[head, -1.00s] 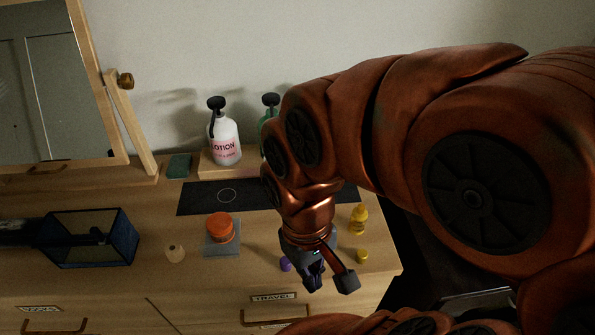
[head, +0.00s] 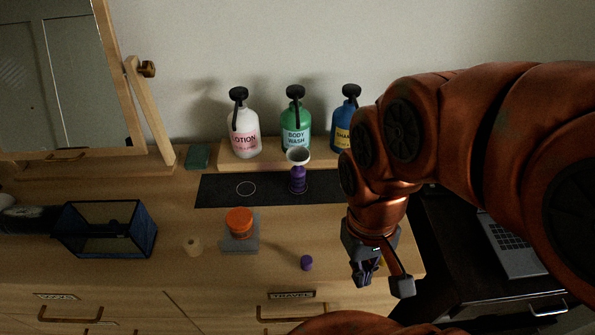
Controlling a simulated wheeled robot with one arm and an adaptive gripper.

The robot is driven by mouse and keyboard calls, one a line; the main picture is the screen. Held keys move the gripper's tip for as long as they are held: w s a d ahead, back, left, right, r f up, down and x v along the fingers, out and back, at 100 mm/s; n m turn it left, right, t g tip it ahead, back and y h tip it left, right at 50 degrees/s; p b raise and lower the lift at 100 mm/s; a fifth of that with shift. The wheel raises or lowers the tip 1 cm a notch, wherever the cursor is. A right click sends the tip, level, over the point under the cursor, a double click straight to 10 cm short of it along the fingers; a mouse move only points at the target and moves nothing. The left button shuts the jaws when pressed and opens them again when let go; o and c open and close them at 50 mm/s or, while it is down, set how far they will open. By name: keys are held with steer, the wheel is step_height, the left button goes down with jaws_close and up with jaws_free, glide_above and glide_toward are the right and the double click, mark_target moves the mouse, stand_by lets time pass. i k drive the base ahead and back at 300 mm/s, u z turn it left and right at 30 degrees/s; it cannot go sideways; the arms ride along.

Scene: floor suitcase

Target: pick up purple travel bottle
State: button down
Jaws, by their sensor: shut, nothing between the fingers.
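The purple travel bottle (head: 298,181) stands upright on the black mat (head: 220,196). A pale funnel (head: 298,156) sits on its top. A small purple cap (head: 307,263) lies apart on the dresser top, nearer the front edge. My gripper (head: 364,281) is shut and empty, pointing down near the front right of the dresser. It is right of and nearer than the bottle, not touching it. Something yellow shows behind the gripper, mostly hidden.
Lotion (head: 246,135), body wash (head: 296,132) and a blue pump bottle (head: 344,128) stand on a wooden riser behind the mat. An orange-lidded jar (head: 239,222), a mesh box (head: 105,229) and a mirror (head: 65,80) are left. A laptop (head: 512,245) is right, lower.

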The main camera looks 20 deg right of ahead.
mark_target(298, 174)
steer(key=z, duration=0.55)
steer(key=k, duration=0.95)
steer(key=u, duration=0.85)
steer(key=i, duration=1)
